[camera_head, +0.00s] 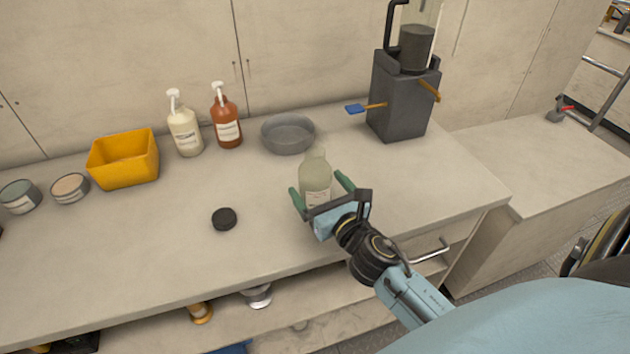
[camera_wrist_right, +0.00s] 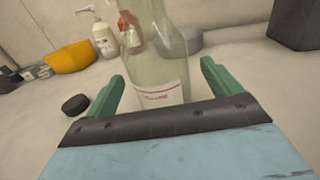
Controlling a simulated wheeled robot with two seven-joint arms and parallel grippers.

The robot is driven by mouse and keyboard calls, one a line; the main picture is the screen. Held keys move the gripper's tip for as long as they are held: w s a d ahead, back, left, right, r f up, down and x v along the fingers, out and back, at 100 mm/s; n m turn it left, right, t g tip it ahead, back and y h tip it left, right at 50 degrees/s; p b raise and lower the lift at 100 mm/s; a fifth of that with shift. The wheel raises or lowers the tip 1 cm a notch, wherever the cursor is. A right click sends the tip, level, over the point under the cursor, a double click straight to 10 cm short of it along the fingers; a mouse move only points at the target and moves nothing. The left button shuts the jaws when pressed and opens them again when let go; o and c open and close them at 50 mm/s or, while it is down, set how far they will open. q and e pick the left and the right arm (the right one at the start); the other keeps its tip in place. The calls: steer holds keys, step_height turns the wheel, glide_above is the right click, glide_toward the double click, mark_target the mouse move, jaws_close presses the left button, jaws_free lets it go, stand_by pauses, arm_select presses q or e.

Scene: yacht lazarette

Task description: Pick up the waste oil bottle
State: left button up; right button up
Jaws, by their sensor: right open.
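The waste oil bottle (camera_head: 315,174) is a pale translucent bottle with a white label, standing upright on the worktop. It also shows in the right wrist view (camera_wrist_right: 157,65), straight ahead, with its top cut off by the frame. My right gripper (camera_head: 321,189) is open, with its green fingers on either side of the bottle's lower part. In the wrist view the fingers (camera_wrist_right: 163,85) stand apart from the bottle, with a gap on each side. My left gripper is not in view.
A black cap (camera_head: 224,219) lies left of the bottle. A grey bowl (camera_head: 288,134), pump bottles (camera_head: 228,127) and a yellow bin (camera_head: 124,160) stand behind. A dark grey machine (camera_head: 400,100) stands at the back right. The worktop's left front is clear.

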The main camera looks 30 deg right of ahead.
steer(key=shift+w, duration=1.4)
steer(key=shift+d, duration=0.1)
steer(key=c, duration=1.1)
